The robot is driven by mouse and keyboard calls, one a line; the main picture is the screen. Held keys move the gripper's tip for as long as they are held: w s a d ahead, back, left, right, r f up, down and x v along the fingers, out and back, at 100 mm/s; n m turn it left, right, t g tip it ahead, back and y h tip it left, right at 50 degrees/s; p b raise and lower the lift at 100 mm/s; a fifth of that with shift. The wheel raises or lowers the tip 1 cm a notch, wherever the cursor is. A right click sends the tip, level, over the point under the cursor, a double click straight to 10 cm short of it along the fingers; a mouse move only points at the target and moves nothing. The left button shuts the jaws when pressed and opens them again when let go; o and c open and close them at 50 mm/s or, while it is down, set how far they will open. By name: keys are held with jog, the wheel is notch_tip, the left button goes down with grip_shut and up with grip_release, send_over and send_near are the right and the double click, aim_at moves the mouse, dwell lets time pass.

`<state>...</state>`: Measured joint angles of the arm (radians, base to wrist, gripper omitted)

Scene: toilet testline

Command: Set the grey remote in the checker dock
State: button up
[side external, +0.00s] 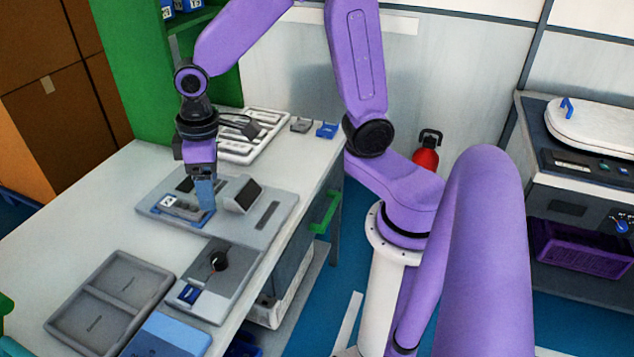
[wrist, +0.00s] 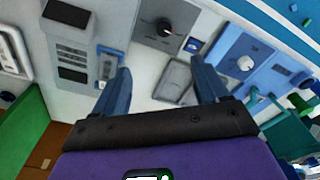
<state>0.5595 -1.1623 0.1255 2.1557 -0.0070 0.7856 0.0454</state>
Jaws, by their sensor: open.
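My gripper (side external: 205,205) is open, with its blue fingers pointing down over the grey checker panel (side external: 275,190) in the side view. In the wrist view the open gripper (wrist: 161,66) has nothing between its fingers. A small grey and blue holder (side external: 178,207) sits at the panel's left front, close beside the fingers; it looks like the checker dock. The same holder seems to show near the left finger in the wrist view (wrist: 107,62). Whether the grey remote lies in it I cannot tell. The fingers partly hide that corner, and contact is unclear.
A tilted dark screen (side external: 243,195) rises from the panel. A knob panel (side external: 237,284), a grey two-part tray (side external: 150,273) and a blue panel (side external: 165,338) lie nearer. A white rack (side external: 240,153) stands behind. The table's left side is clear.

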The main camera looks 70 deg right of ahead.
jog(key=s+d+r+n, duration=0.1)
jog(key=s+d+n, duration=0.1)
jog(key=s, duration=0.8)
jog(key=s+d+r+n, duration=0.1)
jog(key=s+n, duration=0.3)
jog(key=s, duration=0.5)
jog(key=shift+s+d, duration=0.35)
jog(key=shift+d, duration=0.35)
dwell(0.4)
